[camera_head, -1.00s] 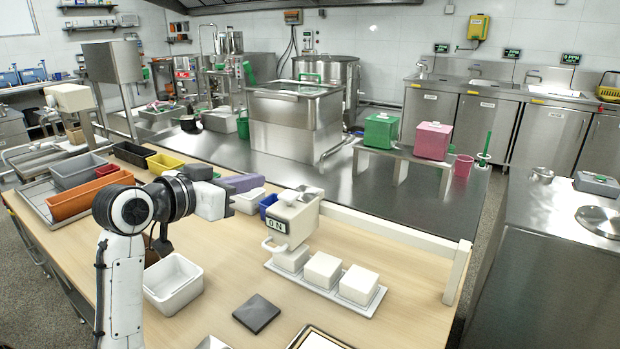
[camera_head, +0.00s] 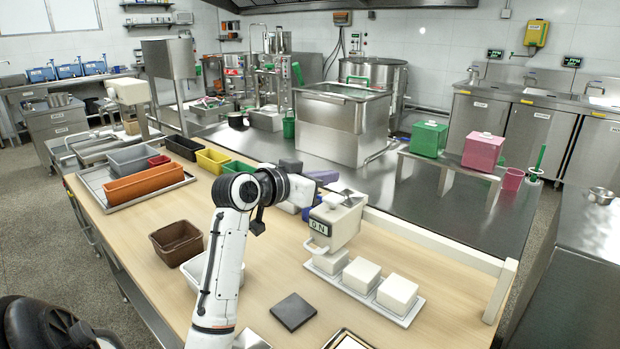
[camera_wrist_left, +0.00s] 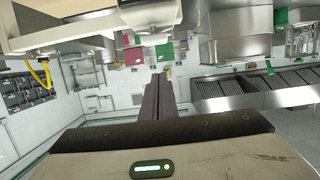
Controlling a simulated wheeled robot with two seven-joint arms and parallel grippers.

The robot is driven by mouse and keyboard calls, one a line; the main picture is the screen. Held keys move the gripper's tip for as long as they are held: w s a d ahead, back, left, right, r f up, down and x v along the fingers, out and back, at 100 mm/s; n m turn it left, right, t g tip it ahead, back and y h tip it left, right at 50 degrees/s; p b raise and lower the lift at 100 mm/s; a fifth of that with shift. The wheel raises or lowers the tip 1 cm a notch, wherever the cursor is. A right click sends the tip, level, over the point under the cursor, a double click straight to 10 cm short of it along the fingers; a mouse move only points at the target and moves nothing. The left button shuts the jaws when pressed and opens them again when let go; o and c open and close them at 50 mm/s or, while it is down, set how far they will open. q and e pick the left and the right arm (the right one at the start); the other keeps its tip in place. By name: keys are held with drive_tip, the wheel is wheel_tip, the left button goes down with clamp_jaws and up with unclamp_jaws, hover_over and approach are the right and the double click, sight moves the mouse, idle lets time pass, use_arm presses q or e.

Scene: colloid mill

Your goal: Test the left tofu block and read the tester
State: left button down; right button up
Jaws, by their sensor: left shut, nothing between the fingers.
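The tester (camera_head: 345,222) is a white housing with a small display reading "0 N" and a white loop handle on its lower left. It stands over the left tofu block (camera_head: 328,262). Whether its probe touches the block is hidden. The middle tofu block (camera_head: 361,274) and the right tofu block (camera_head: 397,292) sit beside it on a white tray (camera_head: 402,319). My left gripper (camera_head: 332,177) is shut and empty, its purple fingers behind and above the tester's top. Its shut fingers (camera_wrist_left: 158,108) point ahead in the wrist view. My right gripper is out of view.
A dark square plate (camera_head: 293,311) lies in front of the tofu tray. A brown bin (camera_head: 177,243) and coloured bins stand to the left. A low wooden rail (camera_head: 440,240) edges the table behind the tray.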

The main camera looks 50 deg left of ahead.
sight(329, 202)
use_arm(q)
wheel_tip(329, 202, down, 4)
drive_tip(key=shift+w+r, duration=0.1)
drive_tip(key=shift+f, duration=0.2)
drive_tip(key=shift+f, duration=0.15)
wheel_tip(329, 202, down, 2)
drive_tip(key=shift+b, duration=0.65)
